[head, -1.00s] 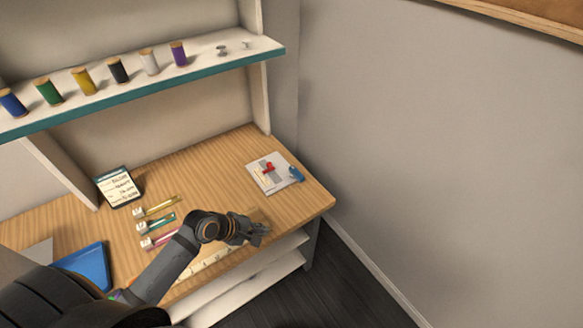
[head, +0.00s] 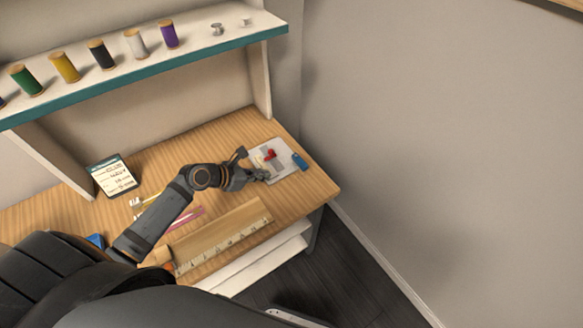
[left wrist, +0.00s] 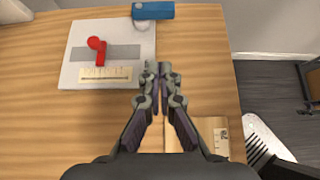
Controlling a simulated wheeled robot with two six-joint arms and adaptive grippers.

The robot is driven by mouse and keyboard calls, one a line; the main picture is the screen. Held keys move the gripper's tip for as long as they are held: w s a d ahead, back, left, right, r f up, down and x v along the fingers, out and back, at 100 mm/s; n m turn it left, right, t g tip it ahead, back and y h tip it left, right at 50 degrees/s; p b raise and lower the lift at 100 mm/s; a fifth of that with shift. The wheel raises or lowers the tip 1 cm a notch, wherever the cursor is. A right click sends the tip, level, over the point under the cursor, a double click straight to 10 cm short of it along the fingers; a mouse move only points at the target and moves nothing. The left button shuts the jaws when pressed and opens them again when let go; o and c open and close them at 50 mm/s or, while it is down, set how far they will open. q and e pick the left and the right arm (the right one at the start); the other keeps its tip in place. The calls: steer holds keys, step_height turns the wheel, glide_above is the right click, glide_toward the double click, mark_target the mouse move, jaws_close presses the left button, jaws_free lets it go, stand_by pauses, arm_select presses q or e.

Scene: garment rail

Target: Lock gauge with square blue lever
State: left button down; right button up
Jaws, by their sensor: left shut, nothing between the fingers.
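The gauge is a pale plate (head: 285,150) near the right end of the wooden table; it also shows in the left wrist view (left wrist: 75,75). It carries a grey strip, a red lever (left wrist: 97,50) with a round knob and a small ruled scale (left wrist: 105,74). The square blue lever (head: 300,161) sits at the plate's edge, on a pale round pivot; it also shows in the left wrist view (left wrist: 153,11). My left gripper (head: 263,176) is shut and empty beside the plate's near edge, short of the blue lever in the left wrist view (left wrist: 158,72). My right gripper is out of view.
A wooden board with a ruler (head: 225,238) lies along the front edge. Coloured gauges (head: 187,217) are partly behind my left arm. A dark-framed card (head: 113,176) stands at the left. A shelf (head: 150,68) with several spools hangs above. A wall stands right.

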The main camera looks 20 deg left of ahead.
mark_target(300, 162)
arm_select(q)
steer(key=b+x, duration=0.1)
steer(key=x, duration=0.8)
steer(key=shift+d, duration=0.15)
steer(key=shift+w+d+r+p, duration=0.2)
steer(key=shift+w+d, duration=0.15)
steer(key=shift+w, duration=0.15)
steer(key=shift+w+d+r+p, duration=0.1)
steer(key=shift+w+d+r, duration=0.1)
steer(key=shift+w+d, duration=0.55)
steer(key=shift+w, duration=0.2)
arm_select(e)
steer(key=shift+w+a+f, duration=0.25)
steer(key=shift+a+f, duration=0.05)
arm_select(q)
steer(key=shift+r, duration=0.1)
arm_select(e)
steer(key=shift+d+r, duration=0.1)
